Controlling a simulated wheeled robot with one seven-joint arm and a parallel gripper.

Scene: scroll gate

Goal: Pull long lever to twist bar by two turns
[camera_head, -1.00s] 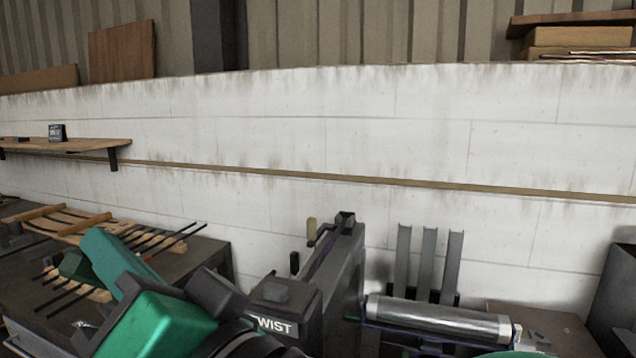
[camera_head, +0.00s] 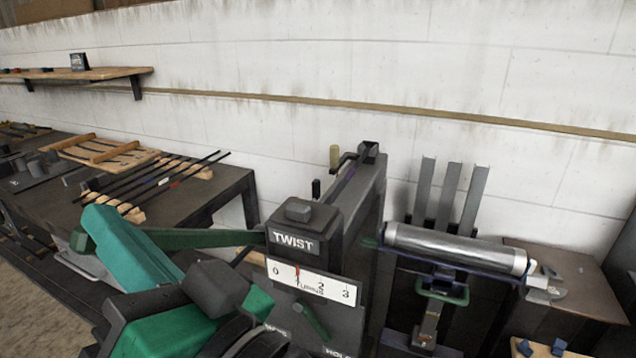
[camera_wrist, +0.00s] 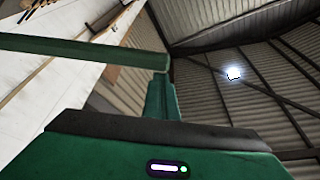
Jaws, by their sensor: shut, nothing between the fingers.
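The long green lever (camera_head: 205,238) reaches left from the grey machine marked TWIST (camera_head: 305,240). It lies nearly level, and its far end meets or passes behind my green arm. The white TURNS scale (camera_head: 325,287) has its red pointer near 1. A dark bluish bar (camera_head: 455,268), seemingly the bar to twist, runs along below a silver cylinder, partly hidden. In the wrist view my gripper (camera_wrist: 162,82) is shut and empty. The green lever (camera_wrist: 85,48) crosses left of its fingertips there, with its end close to them. I cannot tell whether they touch.
A short green lever (camera_head: 308,318) sits on the machine's front near a HOLD label. The silver cylinder (camera_head: 455,247) stands right of the machine. A dark table (camera_head: 215,180) with thin rods on a wooden rack is at left. The white wall (camera_head: 270,60) closes the back.

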